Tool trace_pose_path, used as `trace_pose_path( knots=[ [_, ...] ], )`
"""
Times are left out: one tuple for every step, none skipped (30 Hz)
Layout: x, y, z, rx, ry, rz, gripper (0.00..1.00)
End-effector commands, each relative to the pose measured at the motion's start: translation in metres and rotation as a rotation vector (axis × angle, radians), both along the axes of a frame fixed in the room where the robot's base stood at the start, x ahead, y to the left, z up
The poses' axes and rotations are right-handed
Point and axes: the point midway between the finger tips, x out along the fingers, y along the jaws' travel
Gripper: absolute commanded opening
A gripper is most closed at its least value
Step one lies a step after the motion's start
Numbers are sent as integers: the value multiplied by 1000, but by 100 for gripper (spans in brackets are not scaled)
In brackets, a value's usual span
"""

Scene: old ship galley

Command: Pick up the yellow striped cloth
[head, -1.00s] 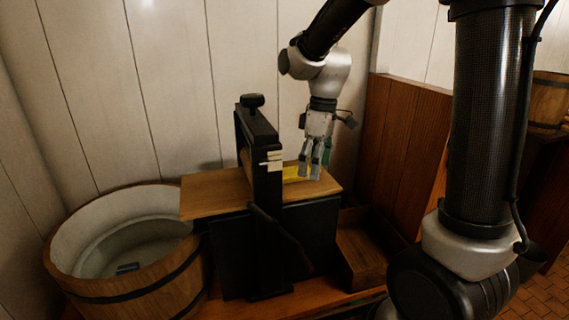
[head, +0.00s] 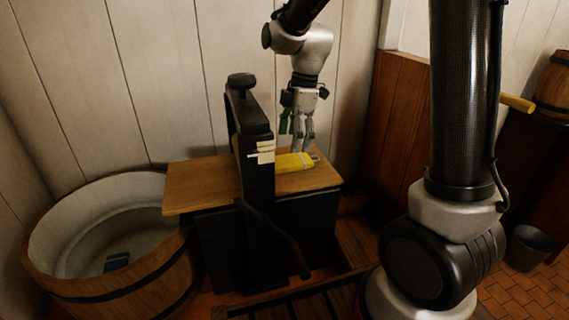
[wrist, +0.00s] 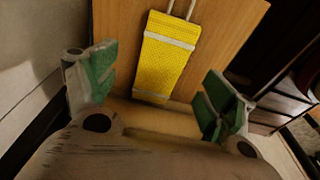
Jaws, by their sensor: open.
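The yellow striped cloth (head: 293,162) lies on the right part of a wooden board, beside a black upright frame. In the wrist view the cloth (wrist: 165,58) is yellow with pale bands, flat on the board, with two pale cords at its far end. My gripper (head: 303,150) is above the board, close over the cloth. In the wrist view my gripper (wrist: 155,88) has its green-padded fingers wide apart, one on each side of the cloth's line, with nothing between the pads.
The wooden board (head: 190,185) rests on a black stand. The black frame (head: 252,150) rises just left of the cloth. A wooden tub (head: 45,250) stands at left. A brown wooden panel (head: 395,120) is at right, and a bucket (head: 528,245) stands on the tiled floor.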

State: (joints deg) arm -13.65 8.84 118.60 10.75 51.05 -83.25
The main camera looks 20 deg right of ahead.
Motion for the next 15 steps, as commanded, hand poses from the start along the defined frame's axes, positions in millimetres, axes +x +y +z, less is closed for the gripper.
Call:
trace_pose_path(
  knots=[
    [-1,1,-6,-1,2,0,84],
    [-1,2,-10,0,2,0,84],
    [-3,3,-16,-1,3,-1,84],
    [-3,5,-21,-1,3,-1,84],
    [-4,6,-26,0,4,0,84],
    [-5,8,-33,0,3,-1,84],
    [-5,8,-37,0,4,0,84],
    [-5,9,-41,0,3,-2,84],
    [-4,10,-46,0,3,-2,84],
    [-4,10,-49,0,3,-2,84],
    [-4,10,-50,0,2,-2,84],
    [-4,10,-52,0,0,-2,84],
    [-4,11,-53,0,-1,-2,84],
    [-4,11,-53,0,-1,-2,84],
    [-4,11,-53,0,-1,-2,84]
  ],
)
